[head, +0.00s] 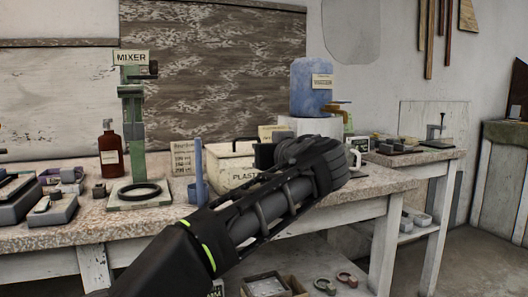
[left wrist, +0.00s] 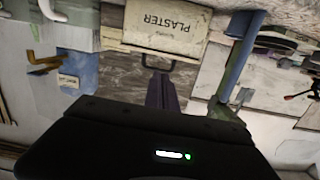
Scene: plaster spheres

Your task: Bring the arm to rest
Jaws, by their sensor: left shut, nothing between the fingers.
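My left arm (head: 285,200) reaches in from the lower left of the head view, across the front of the workbench. Its fingers are hard to make out there, hidden by the arm. In the left wrist view, which looks upside down, my left gripper (left wrist: 162,92) shows as a narrow dark pair of closed fingers with nothing between them. It points toward the white plaster box (left wrist: 165,28); I cannot tell how far apart they are. The box also shows in the head view (head: 222,162), partly behind my arm. My right gripper is not in view.
A blue upright tube (head: 199,168) stands left of the box. The green mixer stand (head: 132,125) with a black ring (head: 139,191) and a brown bottle (head: 110,150) stand further left. A blue jug (head: 311,88) with a tap stands behind my arm. Grey moulds (head: 53,211) lie at left.

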